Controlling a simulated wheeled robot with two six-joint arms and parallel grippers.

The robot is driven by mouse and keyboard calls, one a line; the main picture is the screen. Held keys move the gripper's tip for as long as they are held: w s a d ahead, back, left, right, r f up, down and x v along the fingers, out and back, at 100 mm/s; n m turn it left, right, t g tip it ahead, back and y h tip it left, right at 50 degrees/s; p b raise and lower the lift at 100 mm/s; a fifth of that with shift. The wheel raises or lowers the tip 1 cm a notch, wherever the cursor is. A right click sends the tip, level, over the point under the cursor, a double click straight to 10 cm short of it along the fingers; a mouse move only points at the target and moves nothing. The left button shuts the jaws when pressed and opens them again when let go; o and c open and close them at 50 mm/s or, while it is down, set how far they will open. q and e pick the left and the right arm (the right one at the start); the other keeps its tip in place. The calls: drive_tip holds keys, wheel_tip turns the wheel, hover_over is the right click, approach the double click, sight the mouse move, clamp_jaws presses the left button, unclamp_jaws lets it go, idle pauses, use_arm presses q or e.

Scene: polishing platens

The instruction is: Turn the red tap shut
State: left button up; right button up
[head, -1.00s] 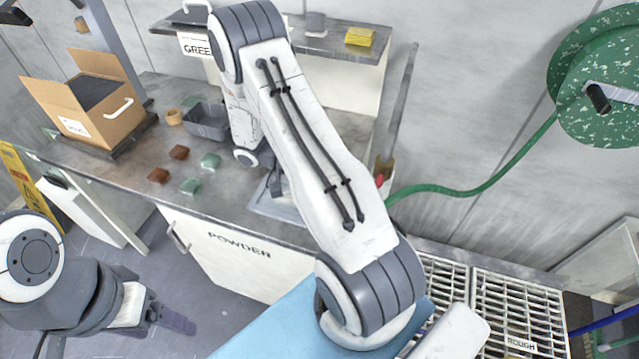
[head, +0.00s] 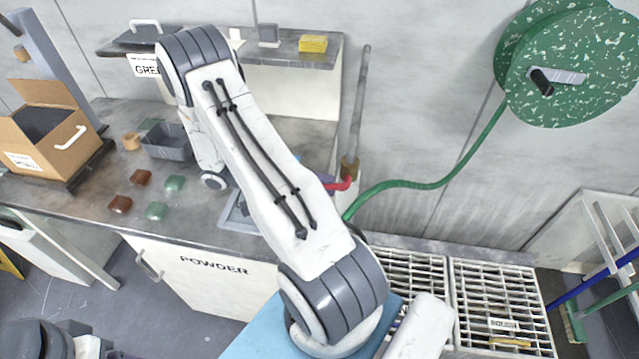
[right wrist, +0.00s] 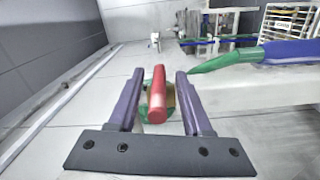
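The red tap handle (head: 341,184) shows beside my right arm in the head view. It sits by a brass-coloured fitting (head: 349,166) at the foot of an upright grey pipe, where the green hose starts. In the right wrist view the red handle (right wrist: 157,96) lies lengthwise between the two purple fingers of my right gripper (right wrist: 159,74). The fingers are open, with a gap on each side of the handle.
The green hose (head: 400,184) runs right to a speckled green reel (head: 570,65). The grey counter (head: 105,175) carries a cardboard box (head: 50,145), a grey bin (head: 168,146) and several small blocks. Metal gratings (head: 495,295) lie at the lower right.

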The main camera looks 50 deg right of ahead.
drive_tip(key=shift+w, duration=0.1)
drive_tip(key=shift+w+a+f+b, duration=0.15)
drive_tip(key=shift+w+a+b, duration=0.05)
drive_tip(key=shift+w+b, duration=0.15)
drive_tip(key=b+v, duration=0.3)
drive_tip(key=v, duration=0.6)
drive_tip(key=shift+w+a, duration=0.2)
drive_tip(key=s+a+n+t+y, duration=0.3)
drive_tip(key=s+a+n+t, duration=0.1)
drive_tip(key=a+n, duration=0.3)
drive_tip(key=s+a+r+n+t+y, duration=0.1)
drive_tip(key=s+a+n+t+y, duration=0.2)
drive_tip(key=a+n+t, duration=0.4)
drive_tip(key=s+a+r+n+t+y, duration=0.1)
drive_tip(key=s+a+n+t+y, duration=0.2)
drive_tip(key=a, duration=1.2)
drive_tip(key=s+n+t, duration=0.2)
drive_tip(key=n, duration=0.3)
